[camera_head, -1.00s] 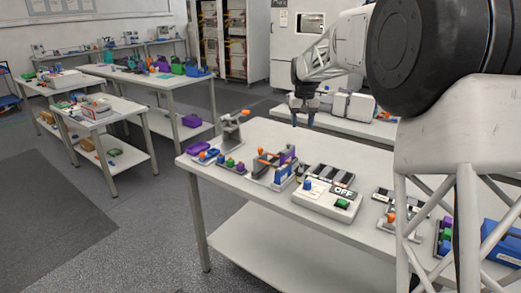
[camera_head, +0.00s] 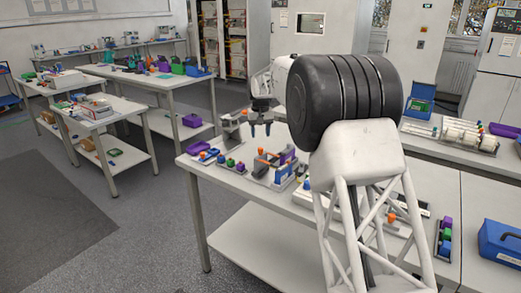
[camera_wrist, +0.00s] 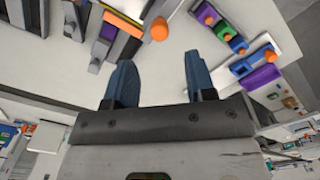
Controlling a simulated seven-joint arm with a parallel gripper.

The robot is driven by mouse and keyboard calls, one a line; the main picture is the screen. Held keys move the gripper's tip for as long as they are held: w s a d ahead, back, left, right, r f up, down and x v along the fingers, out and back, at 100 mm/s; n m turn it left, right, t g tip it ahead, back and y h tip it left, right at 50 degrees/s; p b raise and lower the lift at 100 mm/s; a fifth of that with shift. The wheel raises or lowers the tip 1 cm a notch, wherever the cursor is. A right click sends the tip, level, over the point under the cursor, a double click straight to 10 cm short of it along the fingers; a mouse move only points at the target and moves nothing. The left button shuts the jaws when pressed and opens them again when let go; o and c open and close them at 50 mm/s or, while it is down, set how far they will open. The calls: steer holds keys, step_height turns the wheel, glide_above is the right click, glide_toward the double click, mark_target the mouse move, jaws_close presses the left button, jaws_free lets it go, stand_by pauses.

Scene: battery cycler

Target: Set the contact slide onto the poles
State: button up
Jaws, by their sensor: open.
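My gripper (camera_head: 260,130) is open and empty above the back left of the front table, behind the battery fixture (camera_head: 270,170). Its blue fingers also show in the wrist view (camera_wrist: 158,78), apart with nothing between them. An orange ball knob (camera_head: 261,151) stands on the fixture; a ball knob in the wrist view (camera_wrist: 159,29) sits just beyond the fingertips on a grey part. I cannot tell for sure which part is the contact slide, and the poles are not clearly made out.
A grey lever stand (camera_head: 232,130) is left of my gripper. Small coloured blocks (camera_head: 230,163) lie in a tray at the table's left. A blue case (camera_head: 499,243) is far right. My arm hides the table's middle.

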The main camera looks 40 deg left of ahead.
mark_target(261, 148)
steer(key=shift+f, duration=0.1)
steer(key=shift+f, duration=3.8)
jaws_close()
